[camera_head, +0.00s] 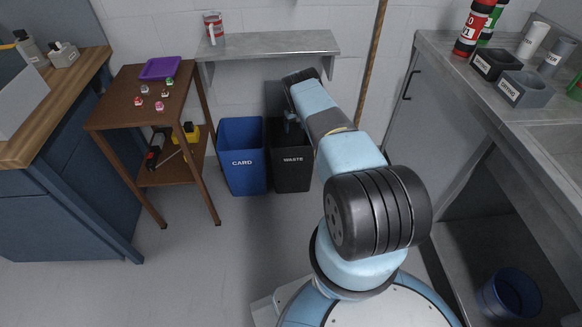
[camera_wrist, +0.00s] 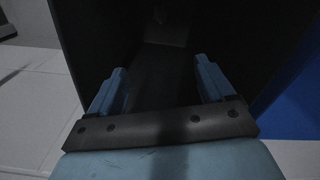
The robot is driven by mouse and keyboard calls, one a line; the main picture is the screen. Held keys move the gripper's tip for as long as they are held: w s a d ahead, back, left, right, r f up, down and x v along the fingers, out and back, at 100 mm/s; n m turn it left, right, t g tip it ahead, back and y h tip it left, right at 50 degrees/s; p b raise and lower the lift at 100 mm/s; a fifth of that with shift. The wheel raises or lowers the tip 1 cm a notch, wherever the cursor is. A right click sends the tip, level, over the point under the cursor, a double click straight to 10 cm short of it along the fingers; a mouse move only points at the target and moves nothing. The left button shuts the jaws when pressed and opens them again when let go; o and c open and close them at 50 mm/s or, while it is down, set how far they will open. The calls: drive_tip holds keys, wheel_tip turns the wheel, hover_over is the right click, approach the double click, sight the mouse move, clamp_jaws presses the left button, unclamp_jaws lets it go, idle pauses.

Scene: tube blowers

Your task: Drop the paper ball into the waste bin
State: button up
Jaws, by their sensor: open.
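The black waste bin (camera_head: 292,174), labelled WASTE, stands on the floor right of the blue CARD bin, below the wall shelf. My gripper (camera_head: 290,122) is at the top of the waste bin, partly hidden by my own arm. In the wrist view my gripper (camera_wrist: 160,85) is open, its two blue fingers wide apart with nothing between them. The dark inside of the waste bin (camera_wrist: 85,40) lies beyond the fingers. A faint paler patch shows deep inside it, too dark to tell what it is. I cannot make out the paper ball in either view.
The blue CARD bin (camera_head: 241,165) stands directly beside the waste bin. A grey shelf (camera_head: 270,44) with a red-and-white can is above. A brown side table (camera_head: 120,115) is at left, a counter (camera_head: 510,110) at right. A broom handle (camera_head: 372,65) leans behind my arm.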

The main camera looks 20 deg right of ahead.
wheel_tip(320, 180, up, 7)
drive_tip(key=shift+r, duration=0.15)
idle(0.7)
idle(0.4)
